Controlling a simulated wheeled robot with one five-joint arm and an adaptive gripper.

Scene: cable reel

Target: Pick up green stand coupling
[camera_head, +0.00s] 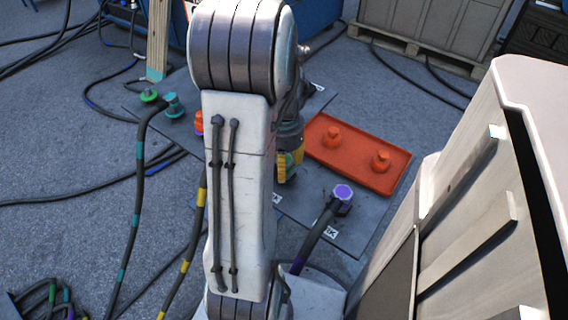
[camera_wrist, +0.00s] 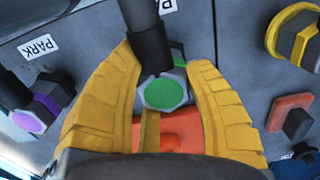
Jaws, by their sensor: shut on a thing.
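In the wrist view the green coupling (camera_wrist: 166,93), with a round green face on a grey hexagonal body, sits between the two yellow fingers of my gripper (camera_wrist: 164,58). The fingers are shut on it from both sides. A thick black cable or sleeve (camera_wrist: 152,50) lies across the coupling's upper edge. In the head view my gripper (camera_head: 288,164) shows only partly, low over the dark floor plate beside the orange tray, and my arm hides the held coupling.
The orange tray (camera_head: 385,178) bears two orange knobs. A purple coupling (camera_head: 343,193) stands at the front right, and it also shows in the wrist view (camera_wrist: 28,120). Loose cables cross the left floor.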

